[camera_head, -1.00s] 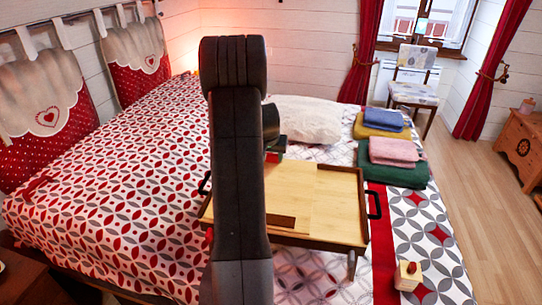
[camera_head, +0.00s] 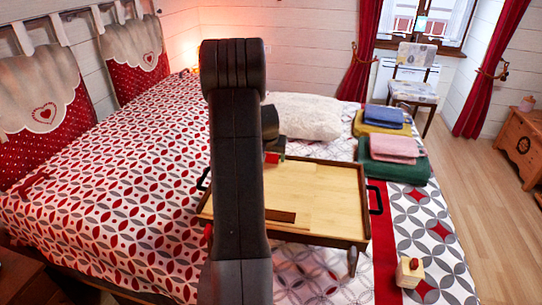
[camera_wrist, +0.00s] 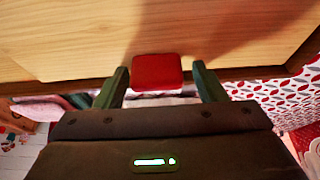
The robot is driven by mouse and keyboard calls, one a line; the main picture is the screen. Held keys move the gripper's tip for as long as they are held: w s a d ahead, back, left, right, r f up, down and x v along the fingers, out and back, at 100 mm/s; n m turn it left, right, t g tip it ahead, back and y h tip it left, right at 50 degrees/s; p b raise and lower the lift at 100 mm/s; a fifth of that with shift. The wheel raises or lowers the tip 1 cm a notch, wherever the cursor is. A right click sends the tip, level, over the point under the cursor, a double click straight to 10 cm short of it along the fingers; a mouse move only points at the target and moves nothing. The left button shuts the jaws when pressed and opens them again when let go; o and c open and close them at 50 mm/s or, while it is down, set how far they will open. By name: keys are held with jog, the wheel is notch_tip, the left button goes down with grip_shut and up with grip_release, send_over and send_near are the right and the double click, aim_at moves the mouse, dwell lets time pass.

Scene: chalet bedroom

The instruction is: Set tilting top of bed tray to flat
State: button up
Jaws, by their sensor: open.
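The bed tray (camera_head: 345,242) stands on the bed, with a dark wooden rim and black side handles. Its pale wooden top (camera_head: 325,195) looks level within the rim in the head view, though my arm hides its left part. In the wrist view the wooden top (camera_wrist: 90,40) fills the upper half. A red block-like piece (camera_wrist: 157,72) is at its edge, between the fingertips. My gripper (camera_wrist: 160,82) is open with a dark green finger on each side of the red piece, apart from it. In the head view, the fingers are mostly hidden behind my arm.
A white pillow (camera_head: 305,116) lies behind the tray. Folded blankets (camera_head: 398,172) and smaller folded cloths (camera_head: 384,115) lie to its right. A small wooden block-like object with a red top (camera_head: 409,272) is at the bed's front right. Floor (camera_head: 480,215) right of the bed is clear.

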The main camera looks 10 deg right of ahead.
jog(key=shift+s+f, duration=0.1)
jog(key=v, duration=1.4)
jog(key=shift+w+b, duration=0.2)
jog(key=shift+b, duration=0.15)
jog(key=x, duration=1.4)
jog(key=shift+s+p, duration=0.15)
jog(key=shift+p, duration=0.2)
jog(key=shift+r+p, duration=0.3)
jog(key=shift+r, duration=0.05)
jog(key=shift+f, duration=0.1)
